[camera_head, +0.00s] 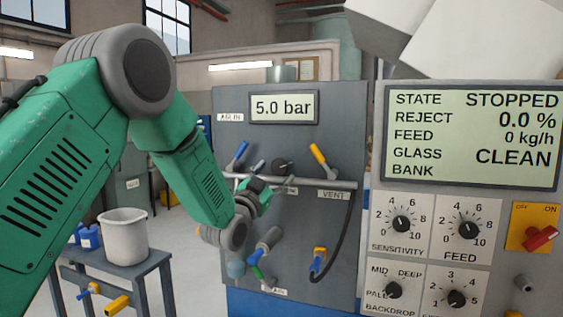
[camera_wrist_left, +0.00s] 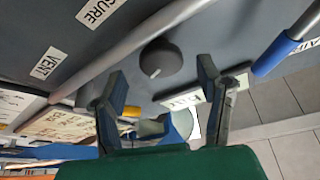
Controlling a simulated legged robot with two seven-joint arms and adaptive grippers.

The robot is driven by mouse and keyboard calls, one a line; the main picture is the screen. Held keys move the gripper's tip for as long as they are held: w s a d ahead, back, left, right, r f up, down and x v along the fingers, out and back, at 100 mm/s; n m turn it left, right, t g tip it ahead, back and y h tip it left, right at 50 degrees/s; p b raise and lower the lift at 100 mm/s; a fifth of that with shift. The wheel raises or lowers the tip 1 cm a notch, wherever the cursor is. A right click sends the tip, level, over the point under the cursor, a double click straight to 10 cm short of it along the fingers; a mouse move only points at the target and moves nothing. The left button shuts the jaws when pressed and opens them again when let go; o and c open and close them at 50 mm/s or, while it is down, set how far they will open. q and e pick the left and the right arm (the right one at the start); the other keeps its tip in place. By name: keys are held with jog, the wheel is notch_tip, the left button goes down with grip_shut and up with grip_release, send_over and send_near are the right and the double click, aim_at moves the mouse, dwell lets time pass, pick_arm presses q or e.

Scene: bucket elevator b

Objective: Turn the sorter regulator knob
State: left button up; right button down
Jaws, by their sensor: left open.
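The regulator knob is a round dark knob (camera_head: 280,164) on the grey air panel (camera_head: 345,225), below the display (camera_head: 284,107) reading 5.0 bar. My left gripper (camera_head: 262,187) is in front of the panel, just below and left of the knob, partly hiding the pipe. In the left wrist view the knob (camera_wrist_left: 160,58) with a pale pointer mark lies just beyond and between the two spread fingertips (camera_wrist_left: 164,80). The left gripper is open and empty, and the knob looks apart from the fingers. My right gripper is not in view.
A grey pipe (camera_head: 310,187) crosses the panel near the knob. A blue-handled valve (camera_head: 237,156) and a yellow-handled valve (camera_head: 319,155) flank it. A black hose (camera_head: 347,235) hangs at right. The sorter control panel (camera_head: 434,252) stands further right; a bucket (camera_head: 124,235) is on a bench at left.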

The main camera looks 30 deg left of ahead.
aim_at(278, 168)
pick_arm(q)
jog(key=shift+p+x, duration=0.4)
jog(key=shift+x, duration=1.55)
jog(key=c, duration=1.2)
jog(key=n+y+b, duration=0.1)
jog(key=n+b, duration=0.1)
jog(key=n, duration=0.1)
jog(key=n+y+b, duration=0.2)
jog(key=shift+a+f+n+b, duration=0.15)
jog(key=shift+n+b, duration=0.25)
jog(key=n+y+b, duration=0.1)
jog(key=n+y, duration=0.1)
jog(key=n, duration=0.1)
jog(key=shift+g+b, duration=0.4)
jog(key=shift+n+g+y+b, duration=0.3)
jog(key=shift+n+y+b, duration=0.25)
jog(key=shift+n, duration=1.15)
